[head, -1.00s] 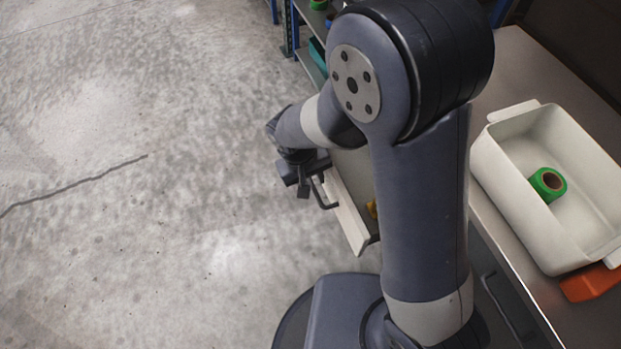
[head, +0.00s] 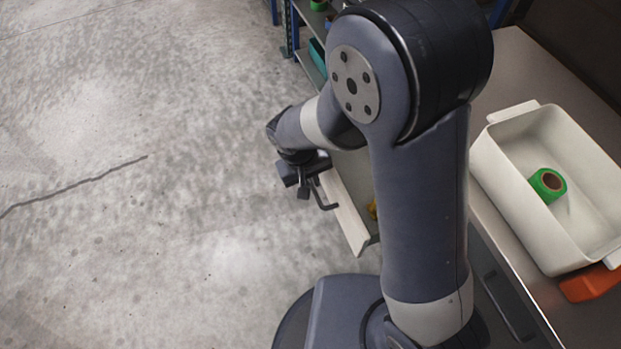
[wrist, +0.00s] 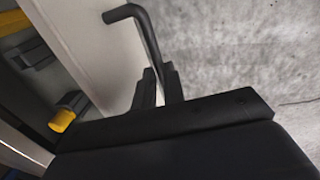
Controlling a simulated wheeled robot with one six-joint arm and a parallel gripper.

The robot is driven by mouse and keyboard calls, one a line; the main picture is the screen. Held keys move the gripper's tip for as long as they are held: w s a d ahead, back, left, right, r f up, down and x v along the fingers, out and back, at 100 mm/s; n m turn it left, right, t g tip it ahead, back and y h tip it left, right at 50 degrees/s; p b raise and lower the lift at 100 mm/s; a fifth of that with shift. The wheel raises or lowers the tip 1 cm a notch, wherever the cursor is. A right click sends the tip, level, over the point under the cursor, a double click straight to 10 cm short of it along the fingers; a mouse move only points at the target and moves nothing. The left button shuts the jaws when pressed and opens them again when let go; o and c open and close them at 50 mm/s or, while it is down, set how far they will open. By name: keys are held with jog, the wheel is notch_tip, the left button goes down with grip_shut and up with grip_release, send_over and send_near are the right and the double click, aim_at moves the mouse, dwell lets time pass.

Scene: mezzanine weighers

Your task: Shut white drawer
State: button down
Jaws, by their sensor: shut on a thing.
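The white drawer (head: 347,213) stands open in the head view, pulled out from the bench, with a dark bar handle on its front. In the wrist view its white front (wrist: 92,40) runs down from the top, and the black handle (wrist: 140,22) bends out from it. My gripper (head: 308,187) is at the handle in the head view. In the wrist view the gripper (wrist: 160,84) has its two fingers closed around the handle's bar. Part of the drawer is hidden behind my arm.
Inside the drawer lies a yellow and dark item (wrist: 64,118). On the bench top (head: 505,70) stands a white bin (head: 490,165) with a green roll (head: 547,184) in it, beside an orange object (head: 590,284). Shelving (head: 312,65) stands behind. The floor at left is clear.

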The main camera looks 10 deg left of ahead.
jog(key=w+d, duration=0.3)
jog(key=d, duration=0.3)
jog(key=w+d, duration=0.4)
jog(key=d, duration=0.2)
jog(key=w+d, duration=0.4)
jog(key=d, duration=0.2)
jog(key=shift+w+d, duration=0.1)
jog(key=c, duration=1.5)
grip_release()
jog(key=r, duration=0.3)
jog(key=a+r+p, duration=0.1)
jog(key=r, duration=0.3)
jog(key=s+r, duration=0.1)
jog(key=r, duration=0.2)
jog(key=shift+a+r+p, duration=0.35)
jog(key=shift+p, duration=0.05)
jog(key=shift+c, duration=0.3)
